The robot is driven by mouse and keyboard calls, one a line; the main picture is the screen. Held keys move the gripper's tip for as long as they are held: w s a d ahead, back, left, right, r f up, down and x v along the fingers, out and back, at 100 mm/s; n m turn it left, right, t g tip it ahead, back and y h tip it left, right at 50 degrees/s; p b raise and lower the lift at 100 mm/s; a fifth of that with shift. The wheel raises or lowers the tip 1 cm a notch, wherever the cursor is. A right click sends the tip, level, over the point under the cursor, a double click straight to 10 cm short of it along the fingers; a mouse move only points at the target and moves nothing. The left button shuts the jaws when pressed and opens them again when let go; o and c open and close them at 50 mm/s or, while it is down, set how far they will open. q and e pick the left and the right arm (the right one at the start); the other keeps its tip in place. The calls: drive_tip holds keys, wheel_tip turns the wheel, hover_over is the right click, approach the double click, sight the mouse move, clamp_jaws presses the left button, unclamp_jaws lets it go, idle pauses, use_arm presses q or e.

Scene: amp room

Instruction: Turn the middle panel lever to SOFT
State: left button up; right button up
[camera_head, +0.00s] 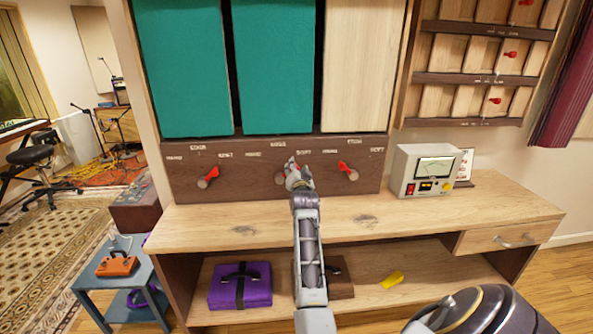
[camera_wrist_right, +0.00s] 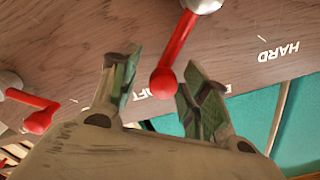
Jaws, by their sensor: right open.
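The dark wood strip (camera_head: 225,184) under the panels carries three red levers. The middle lever (camera_wrist_right: 176,55) shows in the right wrist view, its ball end between my right gripper's (camera_wrist_right: 160,92) two spread fingers. Contact with the fingers is unclear. The ball lies near a partly covered label ending in "FT"; HARD (camera_wrist_right: 278,51) stands off to the right, upside down. In the head view my right gripper (camera_head: 295,171) is at the strip and mostly hides this lever. The left lever (camera_head: 209,177) and right lever (camera_head: 347,170) stand either side. My left gripper is not in view.
Two teal panels (camera_head: 185,65) and a pale wood panel (camera_head: 362,65) hang above. The wooden desk (camera_head: 420,218) is mostly clear. A meter box (camera_head: 425,172) stands right of the strip. A purple case (camera_head: 241,286) lies on the lower shelf.

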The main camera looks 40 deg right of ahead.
drive_tip(key=shift+r, duration=0.2)
drive_tip(key=shift+r, duration=4.8)
drive_tip(key=shift+f, duration=0.1)
